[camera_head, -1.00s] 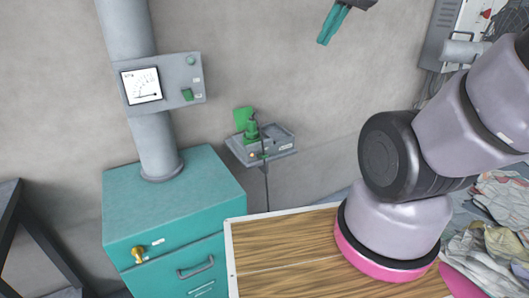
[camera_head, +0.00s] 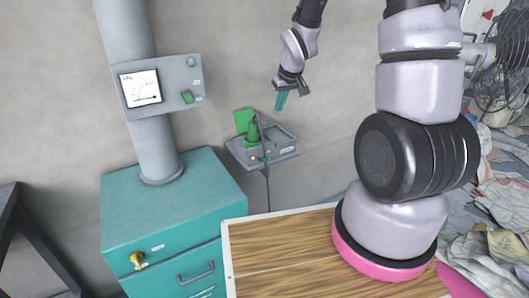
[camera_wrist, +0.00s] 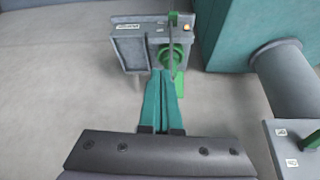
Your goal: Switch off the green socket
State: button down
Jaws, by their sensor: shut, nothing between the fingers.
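The green socket (camera_head: 251,134), with its raised green lid (camera_head: 243,119), sits on the left of a grey wall-mounted box (camera_head: 285,150) above the teal cabinet. In the wrist view, the socket (camera_wrist: 179,57) shows as a green ring with a cable across it. A small orange lamp (camera_wrist: 187,27) is lit on the box's front edge. My gripper (camera_head: 280,103) has teal fingers, which are shut and empty. It hangs just above and right of the socket in the head view. In the wrist view, the fingertips (camera_wrist: 162,74) overlap the box's near edge; I cannot tell whether they touch.
A teal cabinet (camera_head: 165,220) with a grey pipe (camera_head: 155,148) stands at left. A grey panel (camera_head: 181,84) with a gauge and green switch is on the pipe. A wooden-topped surface (camera_head: 275,245) lies in front. A fan (camera_head: 500,70) and crumpled cloths (camera_head: 500,180) are at right.

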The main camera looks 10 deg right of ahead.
notch_tip(320, 180, down, 9)
jog(key=w+a+n, duration=0.1)
jog(key=w+a, duration=0.1)
jog(key=shift+a+r+y, duration=0.2)
jog(key=shift+a+y, duration=0.1)
jog(key=shift+a, duration=0.05)
send_over(263, 157)
jog(key=s, duration=0.1)
notch_tip(263, 157, down, 9)
jog(key=shift+d+f, duration=0.1)
jog(key=shift+f, duration=0.05)
jog(key=shift+s+d+f, duration=0.1)
jog(key=shift+s+f, duration=0.15)
jog(key=shift+f, duration=0.3)
jog(key=shift+s+d+f, duration=0.1)
jog(key=shift+s+f, duration=0.1)
jog(key=shift+f, duration=0.35)
jog(key=shift+s+f, duration=0.2)
jog(key=shift+f, duration=0.45)
